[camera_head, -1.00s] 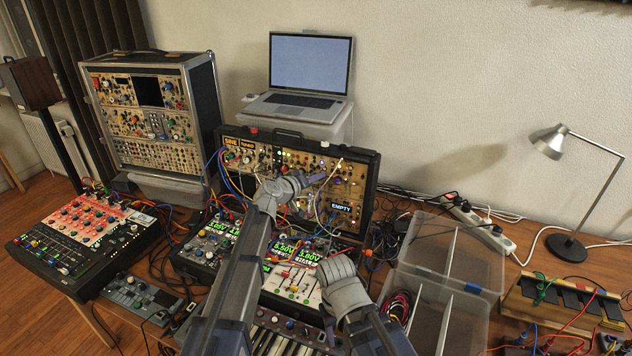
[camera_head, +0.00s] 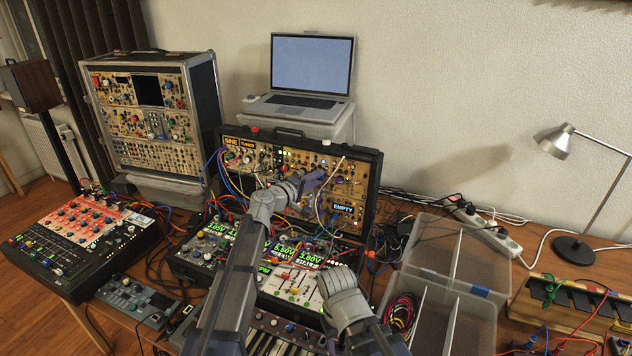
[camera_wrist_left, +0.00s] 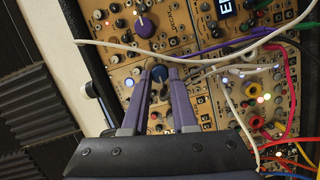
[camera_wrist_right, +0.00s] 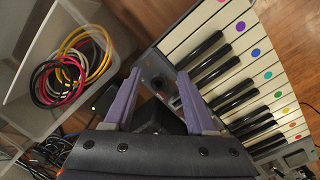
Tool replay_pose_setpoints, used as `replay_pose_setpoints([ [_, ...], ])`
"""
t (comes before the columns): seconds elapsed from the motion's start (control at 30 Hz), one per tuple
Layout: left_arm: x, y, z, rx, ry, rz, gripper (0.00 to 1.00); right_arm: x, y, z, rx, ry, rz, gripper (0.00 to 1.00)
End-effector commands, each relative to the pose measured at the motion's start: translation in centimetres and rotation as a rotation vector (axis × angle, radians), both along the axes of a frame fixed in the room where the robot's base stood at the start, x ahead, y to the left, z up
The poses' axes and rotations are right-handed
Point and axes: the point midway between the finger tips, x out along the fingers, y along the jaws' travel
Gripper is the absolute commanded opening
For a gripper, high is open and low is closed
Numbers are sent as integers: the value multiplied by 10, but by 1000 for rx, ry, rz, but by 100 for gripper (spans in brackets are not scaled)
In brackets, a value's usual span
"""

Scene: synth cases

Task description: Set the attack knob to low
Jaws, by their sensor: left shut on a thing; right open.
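My left gripper (camera_head: 314,181) reaches the panel of the open black synth case (camera_head: 376,180). In the left wrist view its purple fingers (camera_wrist_left: 159,77) are shut on a small dark blue knob (camera_wrist_left: 158,72) on the tan panel. The label beside it is too small to read, so I cannot tell whether this is the attack knob or where it points. A larger purple knob (camera_wrist_left: 144,25) is above it. My right gripper, seen in the right wrist view (camera_wrist_right: 154,80), is open and empty beside the keyboard (camera_wrist_right: 225,60).
Patch cables cross the panel near my left fingers, including a white cable (camera_wrist_left: 110,45). A laptop (camera_head: 310,70) stands behind the case. Clear plastic boxes (camera_head: 435,325) are right of my right arm. A mixer (camera_head: 75,240) is at the left.

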Motion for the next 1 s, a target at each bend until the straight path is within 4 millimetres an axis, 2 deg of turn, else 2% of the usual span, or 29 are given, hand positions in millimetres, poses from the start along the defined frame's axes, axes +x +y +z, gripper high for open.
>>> replay_pose_setpoints([
  [0.53,-1,0,-1,-17,9,0,0,0,0,-2,0,0,0,56],
  [0.57,-1,0,-1,-17,9,0,27,0,0,-2,0,0,0,56],
  [0.6,-1,0,-1,-17,9,0,32,0,0,-2,0,0,0,56],
  [0.83,-1,0,0,-19,9,2,56,0,0,-2,0,0,0,56],
  [1.0,0,0,0,-19,9,2,56,0,0,-2,0,0,0,56],
])
